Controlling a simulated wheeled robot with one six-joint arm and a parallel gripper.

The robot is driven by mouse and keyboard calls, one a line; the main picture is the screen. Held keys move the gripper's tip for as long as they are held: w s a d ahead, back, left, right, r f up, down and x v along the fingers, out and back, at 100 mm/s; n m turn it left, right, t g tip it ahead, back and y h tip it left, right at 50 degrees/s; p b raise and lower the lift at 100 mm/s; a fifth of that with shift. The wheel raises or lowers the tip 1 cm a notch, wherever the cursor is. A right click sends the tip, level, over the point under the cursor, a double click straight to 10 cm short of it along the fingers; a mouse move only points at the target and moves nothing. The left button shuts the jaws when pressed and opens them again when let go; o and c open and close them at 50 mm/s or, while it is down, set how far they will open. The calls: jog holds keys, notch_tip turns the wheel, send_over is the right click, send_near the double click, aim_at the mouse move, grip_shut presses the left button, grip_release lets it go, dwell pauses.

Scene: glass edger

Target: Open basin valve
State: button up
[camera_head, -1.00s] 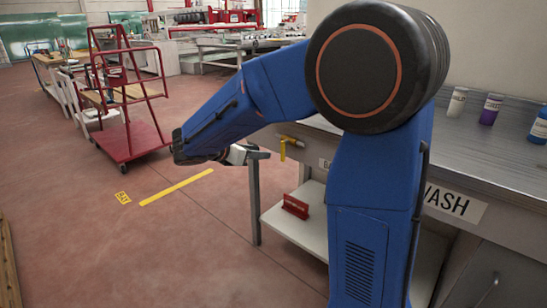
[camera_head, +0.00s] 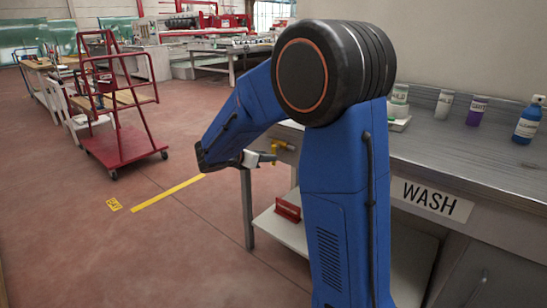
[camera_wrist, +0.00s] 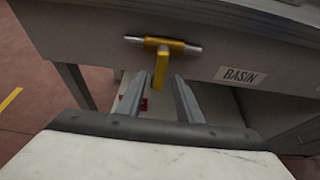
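The basin valve has a yellow handle (camera_wrist: 161,66) hanging straight down from a yellow body on a short silver pipe (camera_wrist: 188,48). It is mounted on the grey bench front, left of the BASIN label (camera_wrist: 241,76). My gripper (camera_wrist: 160,80) is open, with one finger on each side of the handle's lower end in the wrist view. I cannot tell whether either finger touches it. In the head view the valve (camera_head: 279,147) shows small, just beyond my gripper (camera_head: 262,159); my arm hides the BASIN label there.
The metal bench (camera_head: 455,165) with a WASH label (camera_head: 432,198) runs along the right, with several bottles on top. A red sign (camera_head: 288,208) stands on the lower shelf (camera_head: 283,237). A bench leg (camera_head: 247,210) is close below my gripper. A red cart (camera_head: 123,148) stands left on open floor.

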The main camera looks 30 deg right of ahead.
aim_at(274, 165)
jog(key=shift+x, duration=2.65)
grip_shut()
